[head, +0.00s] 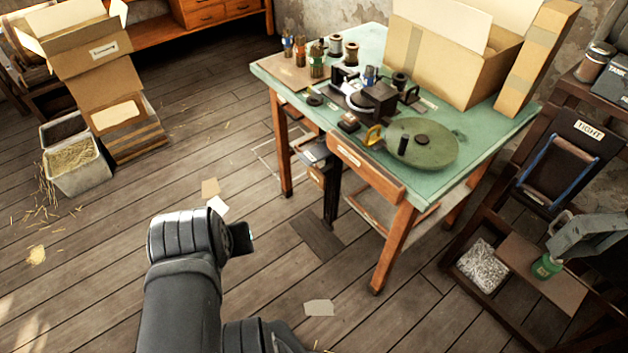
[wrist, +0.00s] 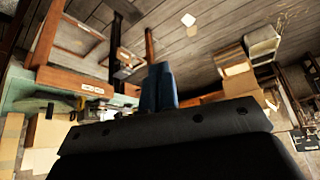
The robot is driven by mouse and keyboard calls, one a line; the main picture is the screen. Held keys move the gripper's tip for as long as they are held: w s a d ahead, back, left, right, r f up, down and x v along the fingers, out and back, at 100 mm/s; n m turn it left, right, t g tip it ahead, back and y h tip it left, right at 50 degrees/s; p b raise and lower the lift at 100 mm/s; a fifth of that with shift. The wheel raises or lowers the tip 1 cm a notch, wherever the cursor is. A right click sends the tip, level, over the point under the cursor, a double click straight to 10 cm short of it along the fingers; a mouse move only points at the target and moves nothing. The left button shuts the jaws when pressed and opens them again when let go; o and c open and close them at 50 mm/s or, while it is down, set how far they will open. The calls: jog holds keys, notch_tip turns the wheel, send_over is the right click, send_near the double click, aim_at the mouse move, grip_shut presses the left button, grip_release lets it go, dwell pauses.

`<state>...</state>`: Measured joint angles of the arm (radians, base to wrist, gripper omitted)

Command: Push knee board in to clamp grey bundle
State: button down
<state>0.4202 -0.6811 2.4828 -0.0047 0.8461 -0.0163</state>
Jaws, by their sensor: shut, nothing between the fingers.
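My gripper (head: 248,238) is at lower centre in the head view, over the floor and well short of the table. Its fingers also show in the wrist view (wrist: 158,88), dark blue, shut together and empty. On the table stands a black press (head: 374,104) with a green handwheel (head: 422,145).
The green-topped table (head: 486,152) has wooden legs and a front drawer (head: 365,167). Spools and small bottles stand at its back left, an open carton (head: 436,65) at its back right. A dark rack (head: 500,225) stands to the right. The floor between gripper and table is mostly clear.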

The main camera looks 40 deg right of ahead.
jog(key=w+d+r+n+t+h, duration=0.1)
jog(key=w+d+n, duration=0.1)
jog(key=w+d, duration=0.55)
jog(key=w+d+r+n+t+h, duration=0.15)
jog(key=w+d, duration=0.35)
jog(key=w, duration=0.6)
jog(key=w+d+f+n+t+h, duration=0.2)
jog(key=w+d+f+n+t, duration=0.15)
jog(key=w+d+f, duration=0.95)
jog(key=w+d+f+n+h, duration=0.15)
jog(key=d+f, duration=0.25)
jog(key=f, duration=0.5)
jog(key=d+f+n+h, duration=0.15)
jog(key=d+f, duration=0.25)
jog(key=f, duration=0.4)
jog(key=s+a+f+n+t+h, duration=0.1)
jog(key=s+f, duration=0.3)
jog(key=f, duration=0.5)
jog(key=s+f+n+h, duration=0.2)
jog(key=s+f, duration=0.3)
jog(key=f, duration=0.4)
jog(key=shift+a+n+t, duration=0.3)
jog(key=shift+a+t, duration=0.05)
jog(key=shift+t, duration=0.05)
